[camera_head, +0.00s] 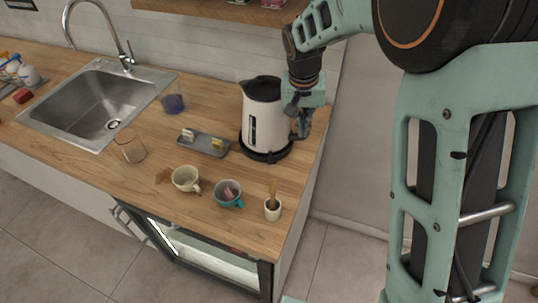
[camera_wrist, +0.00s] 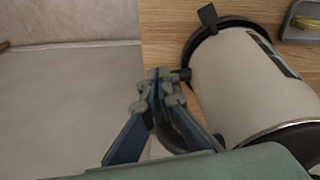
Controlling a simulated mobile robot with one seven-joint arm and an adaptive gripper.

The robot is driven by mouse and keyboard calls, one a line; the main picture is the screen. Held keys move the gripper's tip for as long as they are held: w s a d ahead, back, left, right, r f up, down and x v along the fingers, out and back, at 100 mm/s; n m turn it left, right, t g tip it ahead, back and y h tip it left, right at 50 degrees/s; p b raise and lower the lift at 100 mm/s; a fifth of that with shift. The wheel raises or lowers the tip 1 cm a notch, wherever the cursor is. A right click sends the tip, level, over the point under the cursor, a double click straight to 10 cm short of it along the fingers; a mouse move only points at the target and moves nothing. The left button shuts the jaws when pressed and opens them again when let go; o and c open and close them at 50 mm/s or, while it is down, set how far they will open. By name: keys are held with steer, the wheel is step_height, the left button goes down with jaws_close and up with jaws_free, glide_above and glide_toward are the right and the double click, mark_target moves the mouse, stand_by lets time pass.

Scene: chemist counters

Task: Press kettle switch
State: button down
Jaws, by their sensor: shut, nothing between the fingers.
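A white kettle (camera_head: 262,118) with a black lid, a dark window strip and a black base stands upright at the right end of the wooden counter. In the wrist view the kettle (camera_wrist: 240,85) lies right of my gripper, with its black base (camera_wrist: 190,45) and a small black tab (camera_wrist: 207,17) at the base's edge. My gripper (camera_wrist: 160,82) is shut and empty, low beside the kettle's handle side, its fingertips close to a dark part near the base. I cannot tell whether they touch. In the head view my gripper (camera_head: 300,130) is at the kettle's right side.
A grey tray (camera_head: 205,143) with small items sits left of the kettle. A cream cup (camera_head: 186,179), a teal cup (camera_head: 229,194) and a small white pot (camera_head: 272,209) stand in front. A glass (camera_head: 130,147) and the sink (camera_head: 90,105) are further left. The counter's right edge is near my gripper.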

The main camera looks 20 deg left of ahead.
steer(key=n, duration=0.1)
glide_toward(272, 161)
steer(key=shift+w+d+r+g+y, duration=0.25)
steer(key=shift+d+r+g+y, duration=0.05)
steer(key=shift+r+g+y, duration=0.1)
steer(key=shift+f, duration=0.1)
steer(key=shift+w+f+b, duration=0.2)
steer(key=shift+f+b, duration=0.8)
steer(key=shift+f, duration=0.7)
steer(key=shift+w+f+b, duration=0.2)
steer(key=shift+f+b, duration=0.75)
steer(key=shift+f, duration=0.75)
step_height(272, 161, down, 2)
steer(key=shift+f+b, duration=0.1)
steer(key=shift+b, duration=0.75)
steer(key=shift+s+d+r, duration=0.2)
steer(key=shift+s+r, duration=0.15)
steer(key=shift+s, duration=0.4)
steer(key=shift+s+d+r, duration=0.15)
steer(key=shift+s+r, duration=0.25)
steer(key=shift+s, duration=0.4)
